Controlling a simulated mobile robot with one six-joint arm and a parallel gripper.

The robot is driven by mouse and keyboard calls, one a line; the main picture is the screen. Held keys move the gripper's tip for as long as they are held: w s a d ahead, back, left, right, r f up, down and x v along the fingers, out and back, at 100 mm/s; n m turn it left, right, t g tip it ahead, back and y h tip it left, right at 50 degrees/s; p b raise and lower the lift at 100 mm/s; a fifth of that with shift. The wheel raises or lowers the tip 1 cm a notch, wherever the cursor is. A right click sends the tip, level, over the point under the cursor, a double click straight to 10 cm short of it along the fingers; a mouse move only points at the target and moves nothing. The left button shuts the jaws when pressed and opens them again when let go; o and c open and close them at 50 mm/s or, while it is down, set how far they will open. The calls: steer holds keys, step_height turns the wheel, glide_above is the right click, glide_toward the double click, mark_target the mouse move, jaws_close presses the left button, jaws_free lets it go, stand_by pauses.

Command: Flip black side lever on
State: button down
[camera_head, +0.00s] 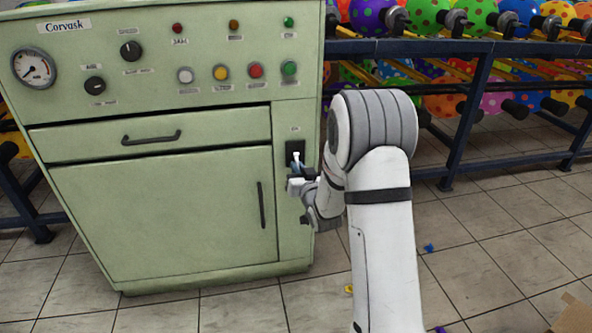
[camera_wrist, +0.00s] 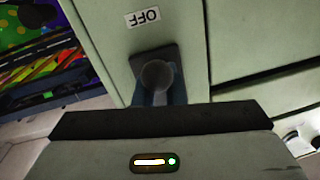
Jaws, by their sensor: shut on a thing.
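The black side lever (camera_wrist: 156,74) is on the narrow right-hand panel of the green cabinet. It sits on a dark plate, which shows in the head view as a black plate (camera_head: 295,149). My gripper (camera_head: 297,170) is at the plate, and its blue-grey fingers (camera_wrist: 156,94) are closed on either side of the lever's rounded end. An upside-down OFF label (camera_wrist: 143,17) is above the lever in the wrist view. A small label (camera_head: 295,129) above the plate in the head view is too small to read. My gripper hides the lever in the head view.
The green Corvask cabinet (camera_head: 150,215) has a gauge, knobs, coloured buttons, a drawer handle (camera_head: 151,138) and a door handle (camera_head: 261,205) left of my gripper. A blue rack (camera_head: 468,125) of colourful balloons stands behind on the right. The tiled floor is mostly clear, with small scraps.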

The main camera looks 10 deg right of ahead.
steer(key=shift+f, duration=0.15)
steer(key=shift+s+a, duration=0.1)
steer(key=shift+a, duration=0.05)
stand_by(0.5)
